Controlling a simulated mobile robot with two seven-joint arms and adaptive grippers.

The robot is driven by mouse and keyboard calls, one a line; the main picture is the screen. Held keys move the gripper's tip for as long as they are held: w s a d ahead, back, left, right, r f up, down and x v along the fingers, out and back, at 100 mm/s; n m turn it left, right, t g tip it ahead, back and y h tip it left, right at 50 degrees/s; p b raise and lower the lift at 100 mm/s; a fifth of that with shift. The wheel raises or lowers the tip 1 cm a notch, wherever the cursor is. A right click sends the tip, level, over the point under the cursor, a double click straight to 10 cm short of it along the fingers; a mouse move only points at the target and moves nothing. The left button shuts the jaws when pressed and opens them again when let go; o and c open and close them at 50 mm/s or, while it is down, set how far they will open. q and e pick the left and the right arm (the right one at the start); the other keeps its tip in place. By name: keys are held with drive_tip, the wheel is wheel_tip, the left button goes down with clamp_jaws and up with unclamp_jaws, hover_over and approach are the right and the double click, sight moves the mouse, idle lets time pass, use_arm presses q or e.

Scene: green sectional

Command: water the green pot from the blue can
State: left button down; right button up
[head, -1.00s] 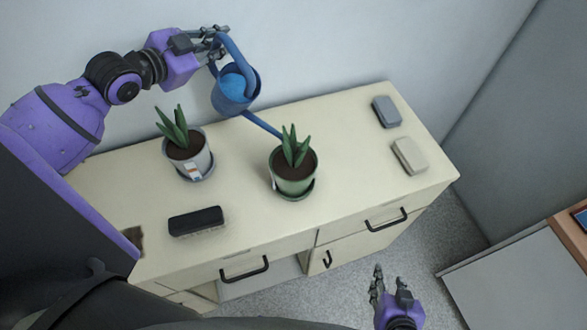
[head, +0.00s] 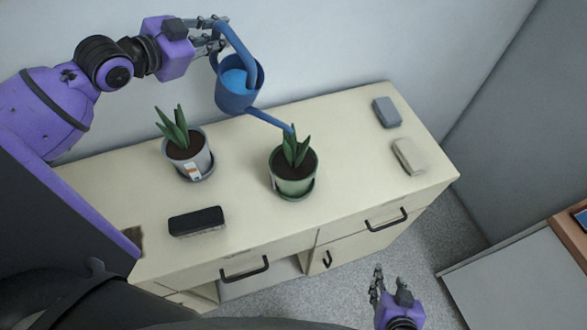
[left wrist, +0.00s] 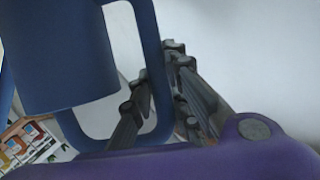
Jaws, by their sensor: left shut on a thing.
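The blue can (head: 238,92) hangs above the back of the cabinet top, tilted, with light blue water showing inside. Its spout points down to the right, and the tip is over or at the leaves of the green pot (head: 294,184). My left gripper (head: 218,36) is shut on the can's handle. In the left wrist view the fingers (left wrist: 155,95) close around the handle and the can's body (left wrist: 62,60) fills the upper left. The green pot stands upright on a saucer with dark soil and a plant. My right gripper (head: 388,290) is open and empty, low in front of the cabinet.
A grey-white pot (head: 200,160) with a similar plant stands left of the green pot. A black brush-like block (head: 197,221) lies near the front edge. A grey block (head: 386,112) and a beige block (head: 409,155) lie at the right. The cabinet top (head: 350,150) between is clear.

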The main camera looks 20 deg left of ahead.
sight(212, 23)
use_arm(q)
wheel_tip(212, 23, up, 4)
drive_tip(key=n+h, duration=0.1)
drive_tip(key=n+g, duration=0.1)
drive_tip(key=n, duration=0.1)
drive_tip(key=shift+f+h, duration=0.25)
drive_tip(key=shift+h, duration=0.15)
drive_tip(key=shift+r+n+g+h, duration=0.3)
drive_tip(key=shift+n, duration=0.3)
